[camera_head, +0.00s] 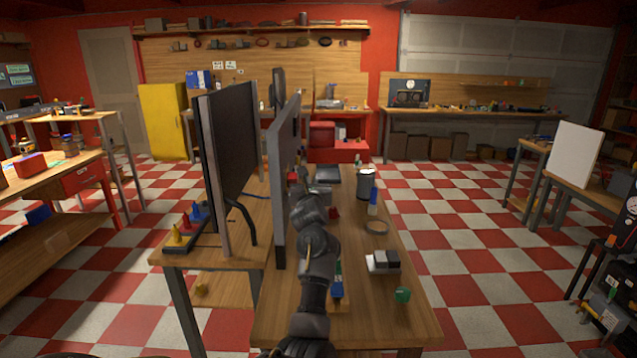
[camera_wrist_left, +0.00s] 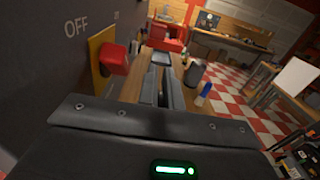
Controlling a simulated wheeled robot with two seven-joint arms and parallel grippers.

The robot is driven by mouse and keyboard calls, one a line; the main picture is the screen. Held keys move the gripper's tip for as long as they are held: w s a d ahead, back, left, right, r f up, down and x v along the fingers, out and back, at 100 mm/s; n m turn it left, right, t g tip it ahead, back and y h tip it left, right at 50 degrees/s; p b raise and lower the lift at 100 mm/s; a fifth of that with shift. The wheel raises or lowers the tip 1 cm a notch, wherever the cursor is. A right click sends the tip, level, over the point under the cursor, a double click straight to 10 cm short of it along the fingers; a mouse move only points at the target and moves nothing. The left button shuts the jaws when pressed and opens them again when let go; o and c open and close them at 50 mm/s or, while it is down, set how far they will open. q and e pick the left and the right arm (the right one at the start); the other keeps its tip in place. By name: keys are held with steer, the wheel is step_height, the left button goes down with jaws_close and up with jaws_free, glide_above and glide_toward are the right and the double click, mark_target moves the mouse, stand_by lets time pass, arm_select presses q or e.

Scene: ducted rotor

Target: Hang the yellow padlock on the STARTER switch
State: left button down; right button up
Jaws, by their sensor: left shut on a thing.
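A dark upright panel (camera_wrist_left: 45,85) marked OFF fills the left of the wrist view; its edge and side show in the head view (camera_head: 285,185). A red switch handle (camera_wrist_left: 116,58) sits on a yellow plate (camera_wrist_left: 101,50) on it. No STARTER label is readable. My left gripper (camera_wrist_left: 162,82) points forward beside the panel, to the right of the handle and apart from it in the picture. In the head view the gripper (camera_head: 298,180) is small against the panel. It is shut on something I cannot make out. I cannot pick out a yellow padlock. My right gripper is not in view.
The wooden table (camera_head: 385,320) carries a grey can (camera_head: 366,184), a blue-and-white bottle (camera_head: 373,202), a tape ring (camera_head: 376,227), a grey-and-white block (camera_head: 384,261) and a green item (camera_head: 402,295). A second dark panel (camera_head: 230,150) stands left, beside coloured cones (camera_head: 187,224).

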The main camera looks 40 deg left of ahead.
arm_select(q)
steer(key=shift+s+a+f, duration=0.2)
steer(key=shift+s+a, duration=0.1)
steer(key=shift+a, duration=0.05)
steer(key=shift+s+a+f+b, duration=0.3)
steer(key=shift+a+f+b, duration=0.25)
steer(key=shift+b, duration=0.6)
steer(key=shift+d, duration=0.1)
